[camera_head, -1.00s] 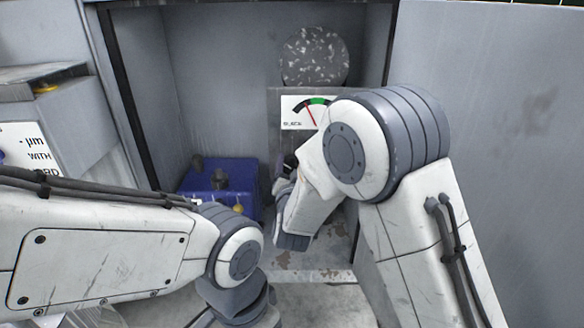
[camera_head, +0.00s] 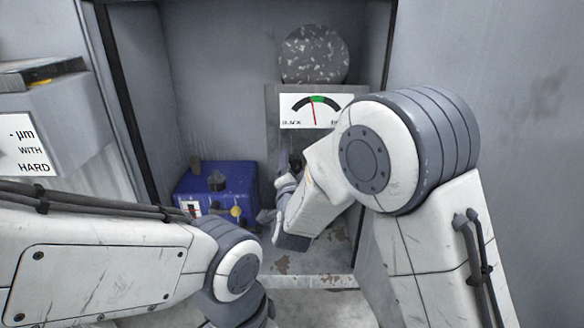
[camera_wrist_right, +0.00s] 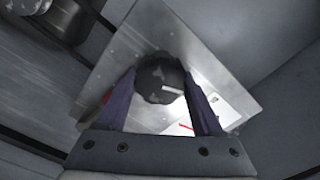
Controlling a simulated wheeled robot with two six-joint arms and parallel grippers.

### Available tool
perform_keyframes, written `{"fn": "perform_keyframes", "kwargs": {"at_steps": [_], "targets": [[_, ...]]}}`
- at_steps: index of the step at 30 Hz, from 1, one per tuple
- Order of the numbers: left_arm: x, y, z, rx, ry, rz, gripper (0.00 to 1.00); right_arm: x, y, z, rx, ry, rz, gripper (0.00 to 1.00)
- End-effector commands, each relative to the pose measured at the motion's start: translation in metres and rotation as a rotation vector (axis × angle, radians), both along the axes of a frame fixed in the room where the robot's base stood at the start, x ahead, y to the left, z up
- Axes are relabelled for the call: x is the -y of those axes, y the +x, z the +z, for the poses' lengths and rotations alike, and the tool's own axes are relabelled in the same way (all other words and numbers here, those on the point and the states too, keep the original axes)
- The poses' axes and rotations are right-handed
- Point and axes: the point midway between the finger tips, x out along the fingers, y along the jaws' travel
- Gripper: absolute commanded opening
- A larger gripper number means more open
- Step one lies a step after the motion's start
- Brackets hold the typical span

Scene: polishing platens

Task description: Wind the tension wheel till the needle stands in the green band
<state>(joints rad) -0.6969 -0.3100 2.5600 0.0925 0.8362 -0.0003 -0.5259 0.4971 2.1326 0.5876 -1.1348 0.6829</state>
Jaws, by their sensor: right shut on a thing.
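The tension gauge (camera_head: 310,111) is a white dial on a grey metal plate at the back of the cabinet. Its red needle (camera_head: 314,114) stands almost upright, its tip at the left part of the green band (camera_head: 317,99). The tension wheel (camera_wrist_right: 158,76) is a dark, lobed knob in the right wrist view. My right gripper (camera_wrist_right: 161,88) is shut on it, one finger on each side. In the head view my right gripper (camera_head: 288,172) is below the dial, and the wheel is largely hidden there. My left gripper is out of view.
A blue box (camera_head: 222,188) with knobs stands left of the gauge plate on the cabinet floor. A speckled round disc (camera_head: 313,54) is above the dial. Cabinet walls close in on both sides. A lettered grey box (camera_head: 60,125) is at the left.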

Motion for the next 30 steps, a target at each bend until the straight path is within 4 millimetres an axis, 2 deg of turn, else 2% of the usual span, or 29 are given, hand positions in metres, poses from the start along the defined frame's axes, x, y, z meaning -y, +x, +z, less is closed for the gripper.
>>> {"fn": "perform_keyframes", "kwargs": {"at_steps": [9, 10, 11, 22, 26, 30], "targets": [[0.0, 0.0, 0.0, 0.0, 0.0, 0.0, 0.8, -0.001, -0.001, -0.002, -0.006, -0.001, 0.002, 0.12], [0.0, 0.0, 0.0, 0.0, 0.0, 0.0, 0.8, -0.001, -0.001, -0.002, -0.006, -0.001, 0.002, 0.72], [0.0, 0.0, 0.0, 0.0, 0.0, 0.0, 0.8, -0.001, -0.001, -0.002, -0.006, -0.001, 0.002, 0.8], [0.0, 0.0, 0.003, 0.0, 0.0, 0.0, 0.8, -0.001, -0.004, 0.0, -0.003, 0.0, 0.003, 0.8], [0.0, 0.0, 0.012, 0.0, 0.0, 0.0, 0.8, -0.002, -0.021, 0.002, -0.006, -0.002, 0.005, 0.8], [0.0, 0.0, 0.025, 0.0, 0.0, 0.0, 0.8, -0.002, -0.05, 0.003, -0.006, -0.003, 0.005, 0.8]]}}
